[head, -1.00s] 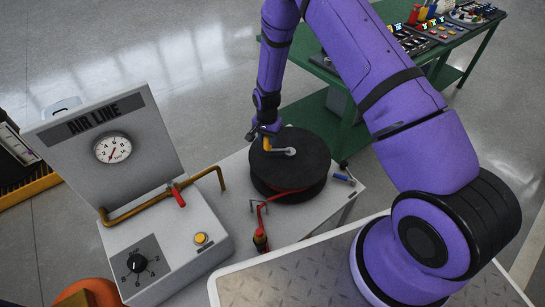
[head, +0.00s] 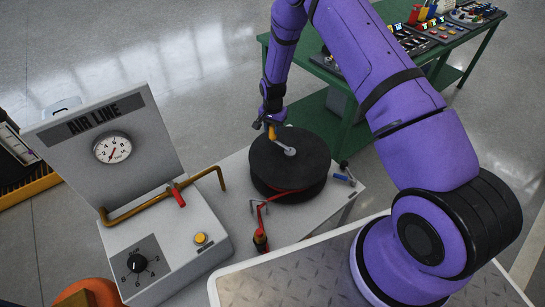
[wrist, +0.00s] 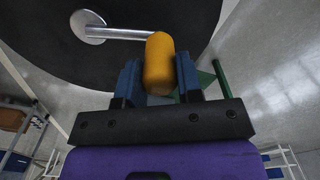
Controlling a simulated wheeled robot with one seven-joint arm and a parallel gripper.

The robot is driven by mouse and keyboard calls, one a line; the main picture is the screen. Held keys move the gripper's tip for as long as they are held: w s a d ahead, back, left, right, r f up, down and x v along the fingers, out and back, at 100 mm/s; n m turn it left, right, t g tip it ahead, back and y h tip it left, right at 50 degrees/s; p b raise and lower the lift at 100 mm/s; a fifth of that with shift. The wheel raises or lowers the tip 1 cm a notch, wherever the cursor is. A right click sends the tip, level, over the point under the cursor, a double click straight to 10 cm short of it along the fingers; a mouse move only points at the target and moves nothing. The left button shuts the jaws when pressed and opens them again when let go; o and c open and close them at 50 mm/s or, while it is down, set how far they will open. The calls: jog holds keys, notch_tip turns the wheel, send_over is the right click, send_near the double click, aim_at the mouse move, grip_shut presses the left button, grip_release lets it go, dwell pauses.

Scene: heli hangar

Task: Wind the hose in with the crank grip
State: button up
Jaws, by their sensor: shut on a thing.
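The hose reel (head: 290,165) is a black drum on a light grey table. A red hose (head: 278,195) shows at its lower side and runs to the table in front. A metal crank arm (head: 283,143) lies across the reel's top from its hub. The yellow-orange crank grip (head: 272,132) stands at the arm's outer end, at the reel's far side. My gripper (head: 268,123) is shut on the grip. In the wrist view the crank grip (wrist: 159,65) sits between the two blue fingers of my gripper (wrist: 158,80), with the reel (wrist: 60,40) behind.
The grey air line panel (head: 110,150) with a gauge, brass pipe and red-handled valve (head: 177,195) stands left of the reel. A blue-handled fitting (head: 341,177) lies right of it. A green workbench (head: 320,68) with tools stands behind.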

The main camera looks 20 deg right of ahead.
jog(key=shift+d, duration=0.15)
jog(key=shift+w+d+f, duration=0.1)
jog(key=shift+w+d, duration=0.15)
jog(key=shift+d, duration=0.55)
jog(key=shift+w+d, duration=0.2)
jog(key=shift+d, duration=0.55)
jog(key=shift+d, duration=0.1)
jog(key=shift+s+d, duration=0.1)
jog(key=shift+d, duration=1.45)
jog(key=shift+s+d, duration=0.3)
jog(key=shift+d, duration=0.55)
jog(key=shift+s+d, duration=0.25)
jog(key=shift+d, duration=0.55)
